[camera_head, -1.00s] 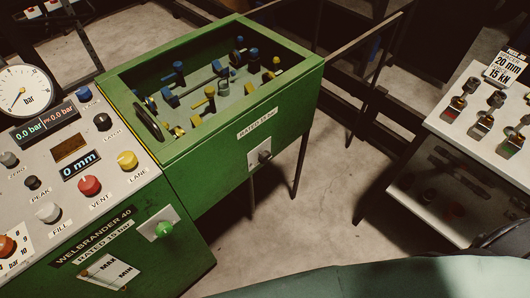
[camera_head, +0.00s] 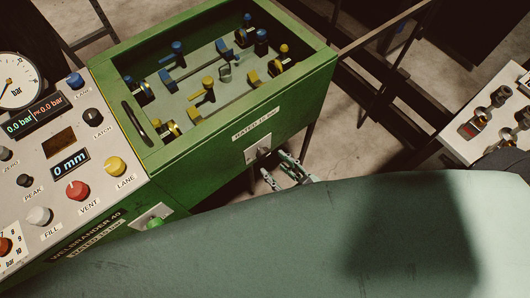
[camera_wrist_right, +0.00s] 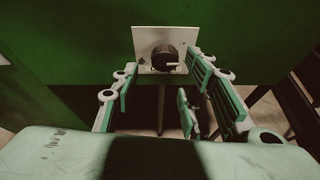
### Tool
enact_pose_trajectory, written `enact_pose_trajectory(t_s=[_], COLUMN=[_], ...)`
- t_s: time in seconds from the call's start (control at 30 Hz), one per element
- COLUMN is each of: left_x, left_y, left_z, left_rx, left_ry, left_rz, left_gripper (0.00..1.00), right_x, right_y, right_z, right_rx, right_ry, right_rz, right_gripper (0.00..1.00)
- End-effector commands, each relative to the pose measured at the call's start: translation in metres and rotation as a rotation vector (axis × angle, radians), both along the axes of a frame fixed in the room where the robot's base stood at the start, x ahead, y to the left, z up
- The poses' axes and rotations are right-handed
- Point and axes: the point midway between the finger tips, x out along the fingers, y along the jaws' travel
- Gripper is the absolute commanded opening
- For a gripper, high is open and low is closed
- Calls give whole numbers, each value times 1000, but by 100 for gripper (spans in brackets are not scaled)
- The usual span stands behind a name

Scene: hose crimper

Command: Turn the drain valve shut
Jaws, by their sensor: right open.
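The drain valve appears to be the dark knob (camera_head: 264,151) on a pale square plate on the front of the green tank, under the "RATED 15 bar" label. My right gripper (camera_head: 284,172) is open just in front of and below the plate. In the right wrist view its fingers (camera_wrist_right: 163,74) spread to the left and right of the knob, with nothing between them. Contact with the knob cannot be made out. My left gripper is out of view.
The green tank (camera_head: 215,165) holds several blue and yellow fittings. A control panel (camera_head: 25,185) with gauge and knobs stands at left; a green knob (camera_head: 155,223) sits below it. A white fittings bench (camera_head: 455,145) is at right. My arm covers the lower foreground.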

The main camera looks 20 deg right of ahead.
Motion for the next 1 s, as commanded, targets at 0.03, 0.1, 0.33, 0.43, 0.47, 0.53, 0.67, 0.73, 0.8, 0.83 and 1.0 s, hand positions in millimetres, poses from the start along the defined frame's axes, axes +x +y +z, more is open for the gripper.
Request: enact_pose_trajectory(t_s=[0.03,0.1,0.33,0.43,0.47,0.53,0.67,0.73,0.8,0.83,1.0], left_x=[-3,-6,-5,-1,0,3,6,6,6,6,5], left_y=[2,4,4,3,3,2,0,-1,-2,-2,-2], left_z=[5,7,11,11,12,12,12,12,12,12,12], left_rx=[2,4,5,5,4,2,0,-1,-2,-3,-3], left_ry=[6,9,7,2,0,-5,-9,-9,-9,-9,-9], left_rz=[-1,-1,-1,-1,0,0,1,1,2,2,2], left_gripper=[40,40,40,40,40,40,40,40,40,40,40], right_x=[9,19,46,52,52,53,54,54,54,54,53], right_y=[3,6,15,18,18,19,19,18,18,18,19], right_z=[0,-5,-18,-21,-21,-23,-23,-23,-23,-23,-23], right_rx=[0,0,-3,-3,-3,-3,-3,-4,-4,-4,-4], right_ry=[-3,-3,-3,-3,-2,-1,-1,-2,-2,-2,-1], right_rz=[-1,0,1,1,2,2,2,2,2,2,4], right_gripper=[41,41,41,41,41,41,41,41,37,34,19])
